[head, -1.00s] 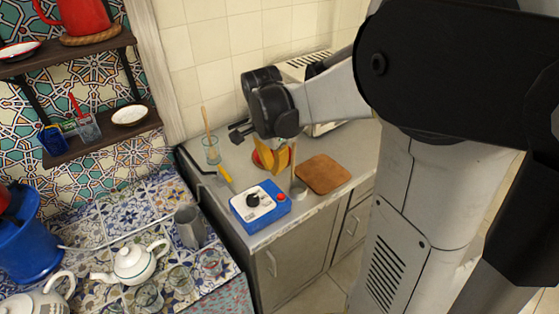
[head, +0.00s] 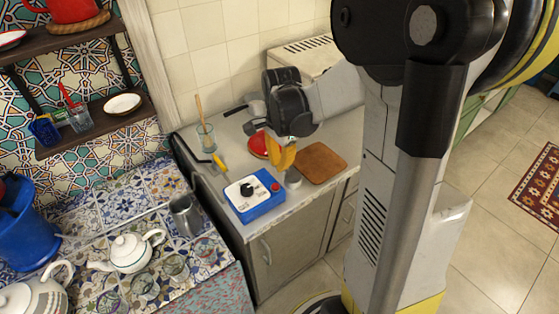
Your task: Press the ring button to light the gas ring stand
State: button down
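A blue box (head: 262,208) with a white top panel stands near the front edge of the grey counter. A black knob (head: 247,190) sits on its panel and a small red button (head: 275,187) at its right corner. I cannot tell for certain which control is the ring button, and no flame shows. My gripper (head: 281,164) points down with its yellow fingers above the counter, behind and slightly right of the red button, apart from it. The fingers look close together and overlap in this view, so their gap is unclear.
A brown board (head: 322,165) lies right of the gripper and a small pale cup (head: 293,179) stands just below it. A red round item (head: 258,146) lies behind. A glass with a wooden stick (head: 205,137) stands left. A metal jug (head: 186,215) and white teapot (head: 130,252) stand on the tiled surface.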

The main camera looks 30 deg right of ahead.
aim_at(279, 189)
jog(key=f+b, duration=0.1)
jog(key=f, duration=0.3)
jog(key=f+b, duration=0.2)
jog(key=f, duration=0.2)
jog(key=shift+w+f, duration=0.2)
jog(key=shift+f, duration=0.15)
notch_tip(279, 189, down, 2)
jog(key=shift+f+b, duration=0.1)
jog(key=shift+b, duration=0.75)
jog(key=shift+s, duration=0.1)
notch_tip(279, 189, up, 14)
jog(key=p, duration=0.6)
jog(key=shift+s+r, duration=0.15)
jog(key=shift+r, duration=0.05)
